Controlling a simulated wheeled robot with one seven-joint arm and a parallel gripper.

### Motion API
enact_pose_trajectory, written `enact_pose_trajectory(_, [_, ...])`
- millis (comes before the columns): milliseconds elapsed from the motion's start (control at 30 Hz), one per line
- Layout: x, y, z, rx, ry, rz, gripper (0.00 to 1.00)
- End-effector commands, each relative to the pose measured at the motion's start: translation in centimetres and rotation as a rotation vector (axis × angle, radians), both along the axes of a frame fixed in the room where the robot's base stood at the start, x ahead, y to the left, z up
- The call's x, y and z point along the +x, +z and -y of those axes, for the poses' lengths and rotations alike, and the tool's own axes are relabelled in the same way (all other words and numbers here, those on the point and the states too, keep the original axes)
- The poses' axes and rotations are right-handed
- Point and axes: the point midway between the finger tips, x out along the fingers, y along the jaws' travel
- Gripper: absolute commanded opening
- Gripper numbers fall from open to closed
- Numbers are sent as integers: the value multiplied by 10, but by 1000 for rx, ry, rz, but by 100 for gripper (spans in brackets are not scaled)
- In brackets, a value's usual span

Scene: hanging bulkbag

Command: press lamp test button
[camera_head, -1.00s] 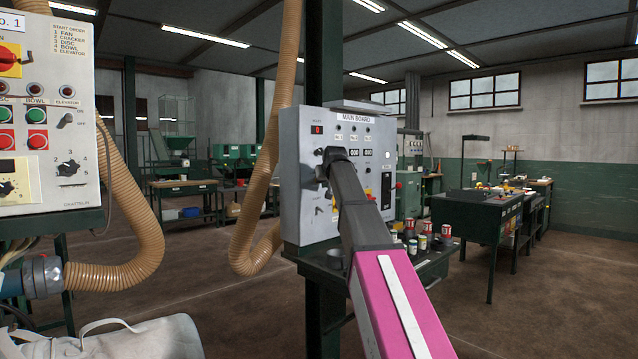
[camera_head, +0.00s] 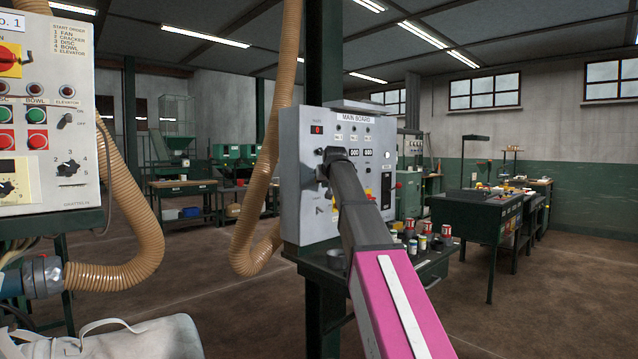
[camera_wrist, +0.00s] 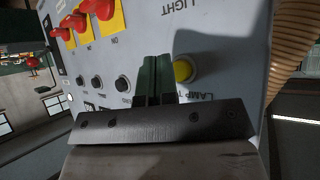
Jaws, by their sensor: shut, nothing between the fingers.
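In the wrist view, which shows the panel upside down, a round yellow button (camera_wrist: 184,70) sits beside a label starting "LAMP T" (camera_wrist: 196,95), partly covered by my gripper. My gripper (camera_wrist: 153,62) is shut and empty. Its dark green fingers point at the panel just left of the yellow button in that view. I cannot tell whether the tips touch the panel. In the head view my wrist hides the button and the fingertips.
Several black buttons (camera_wrist: 122,83) and red switches (camera_wrist: 103,9) are close by on the panel. A tan hose (camera_head: 262,170) hangs left of the board. A shelf with cans (camera_head: 446,231) is below right. Another control panel (camera_head: 45,120) stands at the left.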

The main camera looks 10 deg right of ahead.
Motion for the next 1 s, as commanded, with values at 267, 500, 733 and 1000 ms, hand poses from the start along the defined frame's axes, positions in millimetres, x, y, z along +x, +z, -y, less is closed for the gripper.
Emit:
enact_pose_trajectory(267, [0, 0, 0, 0, 0, 0, 0])
enact_pose_trajectory(500, [2, 0, -2, 0, 0, 0, 0])
enact_pose_trajectory(733, [7, 0, -5, 0, 0, 0, 0])
enact_pose_trajectory(1000, [7, 0, -5, 0, 0, 0, 0])
